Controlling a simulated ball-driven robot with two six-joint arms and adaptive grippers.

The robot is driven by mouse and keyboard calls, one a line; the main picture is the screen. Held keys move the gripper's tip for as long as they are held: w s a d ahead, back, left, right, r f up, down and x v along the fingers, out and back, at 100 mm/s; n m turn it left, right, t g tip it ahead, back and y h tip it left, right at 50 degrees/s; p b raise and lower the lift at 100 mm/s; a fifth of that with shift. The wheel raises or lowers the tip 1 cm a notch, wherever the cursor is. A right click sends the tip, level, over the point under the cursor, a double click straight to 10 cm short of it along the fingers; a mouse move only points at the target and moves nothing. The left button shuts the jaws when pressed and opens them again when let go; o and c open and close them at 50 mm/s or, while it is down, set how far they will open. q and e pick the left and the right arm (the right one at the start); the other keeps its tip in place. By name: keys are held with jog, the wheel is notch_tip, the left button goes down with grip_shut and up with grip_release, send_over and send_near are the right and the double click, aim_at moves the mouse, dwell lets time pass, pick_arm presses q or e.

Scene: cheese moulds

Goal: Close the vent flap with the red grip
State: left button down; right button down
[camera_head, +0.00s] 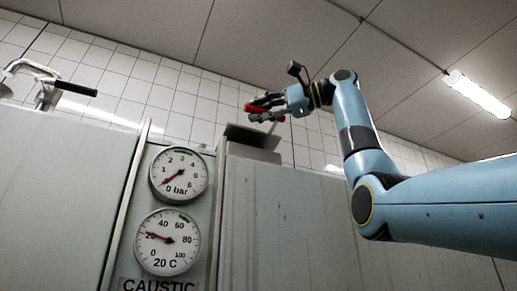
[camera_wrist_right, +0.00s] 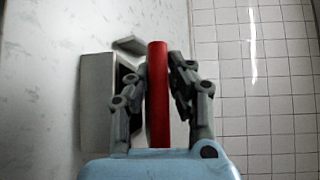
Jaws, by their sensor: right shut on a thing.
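The red grip (camera_wrist_right: 158,95) stands between the fingers of my right gripper (camera_wrist_right: 158,85) in the right wrist view, and the fingers are shut on it. In the head view my right gripper (camera_head: 266,107) holds the red grip (camera_head: 253,109) above the top of the grey cabinet. A dark flap plate (camera_head: 248,137) is tilted just below the grip, over a light grey vent box (camera_head: 254,152). In the right wrist view the grey vent box (camera_wrist_right: 97,100) lies left of the fingers, partly hidden by them. My left gripper is not in view.
Two dials, a pressure gauge (camera_head: 179,174) and a temperature gauge (camera_head: 167,242), sit on a panel left of the vent. A metal tap with a black lever (camera_head: 76,88) is at the upper left. A tiled wall (camera_head: 130,80) stands behind. The space around my raised right arm looks clear.

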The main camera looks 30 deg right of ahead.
jog(key=shift+n+t+y, duration=0.5)
jog(key=shift+n+t, duration=0.1)
jog(key=shift+n, duration=0.3)
jog(key=f+b, duration=0.4)
jog(key=b, duration=0.1)
jog(key=s+f+b, duration=0.1)
jog(key=b, duration=0.2)
jog(key=shift+f, duration=0.4)
jog(key=shift+w+a+f+b, duration=0.1)
jog(key=shift+f+b, duration=0.45)
jog(key=shift+b, duration=0.1)
jog(key=shift+w+f, duration=0.1)
jog(key=c, duration=1.6)
grip_release()
jog(key=o, duration=0.4)
jog(key=shift+s, duration=0.3)
